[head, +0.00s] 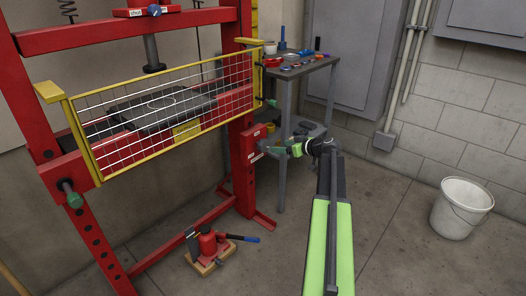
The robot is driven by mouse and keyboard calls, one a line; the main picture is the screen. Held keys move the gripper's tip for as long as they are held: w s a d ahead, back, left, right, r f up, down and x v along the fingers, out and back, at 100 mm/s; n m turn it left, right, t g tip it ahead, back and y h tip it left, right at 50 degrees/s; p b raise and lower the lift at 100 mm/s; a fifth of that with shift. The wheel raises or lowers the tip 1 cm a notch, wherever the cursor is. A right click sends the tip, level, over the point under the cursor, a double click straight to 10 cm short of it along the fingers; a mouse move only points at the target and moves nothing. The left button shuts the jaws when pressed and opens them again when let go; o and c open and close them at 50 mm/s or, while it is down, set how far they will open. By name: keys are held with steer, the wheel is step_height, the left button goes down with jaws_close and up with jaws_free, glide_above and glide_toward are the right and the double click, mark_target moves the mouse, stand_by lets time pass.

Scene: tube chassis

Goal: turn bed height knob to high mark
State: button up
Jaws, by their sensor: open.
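The red press frame has a red box (246,152) with small pale labels low on its right post. The bed height knob and its high mark cannot be made out for certain; the box is the likeliest place, and my gripper is close to its right side. My gripper (284,149), with green parts, is open and points left toward the box, apart from it as far as I can tell. Its fingertips are small and hard to separate from the table legs behind. The press bed (165,108) is dark and sits behind a yellow-framed mesh guard (150,117).
A grey side table (298,72) with several small tools stands behind my gripper. A red bottle jack (208,244) on a wooden block sits on the floor. A white bucket (462,207) stands at right. Green-ended pins (72,197) stick out of the press.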

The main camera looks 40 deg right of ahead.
mark_target(266, 146)
steer(key=b+x, duration=0.4)
steer(key=x, duration=0.7)
steer(key=shift+w+f, duration=0.3)
steer(key=shift+f, duration=0.05)
steer(key=shift+w+a+f, duration=0.1)
steer(key=shift+w+a, duration=0.1)
steer(key=shift+w, duration=0.25)
steer(key=c, duration=1.1)
